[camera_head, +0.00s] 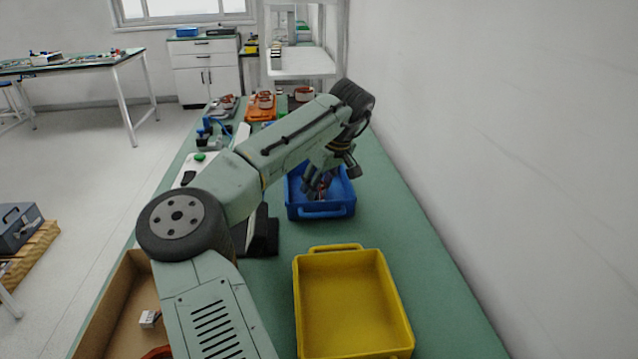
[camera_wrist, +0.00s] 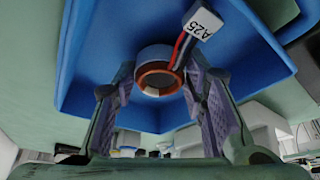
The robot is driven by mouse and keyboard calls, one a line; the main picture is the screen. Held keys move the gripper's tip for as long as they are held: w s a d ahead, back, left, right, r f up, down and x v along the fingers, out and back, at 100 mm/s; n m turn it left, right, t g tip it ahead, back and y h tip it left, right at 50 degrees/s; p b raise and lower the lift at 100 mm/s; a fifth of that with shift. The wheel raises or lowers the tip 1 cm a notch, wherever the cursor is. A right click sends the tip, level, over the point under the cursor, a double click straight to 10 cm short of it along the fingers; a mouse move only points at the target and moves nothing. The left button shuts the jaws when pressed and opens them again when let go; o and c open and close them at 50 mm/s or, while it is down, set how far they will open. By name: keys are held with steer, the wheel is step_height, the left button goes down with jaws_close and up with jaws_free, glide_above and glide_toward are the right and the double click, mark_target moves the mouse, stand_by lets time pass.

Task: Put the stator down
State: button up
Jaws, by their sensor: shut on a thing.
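The stator (camera_wrist: 152,60) shows in the wrist view as a grey ring with a copper-coloured inside. Red and dark wires lead from it to a white tag (camera_wrist: 201,22) marked A25. My gripper (camera_wrist: 162,82) is shut on the stator, with one finger on each side. In the head view my gripper (camera_head: 320,186) points down into the blue tray (camera_head: 323,211), where the stator is mostly hidden by the fingers. The blue tray's wall and floor lie behind the stator in the wrist view. I cannot tell whether the stator touches the tray floor.
An empty yellow tray (camera_head: 350,300) stands nearer on the green bench (camera_head: 440,300). A cardboard box (camera_head: 118,310) is at the lower left. Further back are an orange tray (camera_head: 261,113) with parts and a blue device (camera_head: 208,135). A white wall runs along the right.

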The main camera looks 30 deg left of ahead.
steer(key=o, duration=1.4)
steer(key=b+v, duration=0.1)
steer(key=v, duration=1.1)
steer(key=shift+r, duration=0.1)
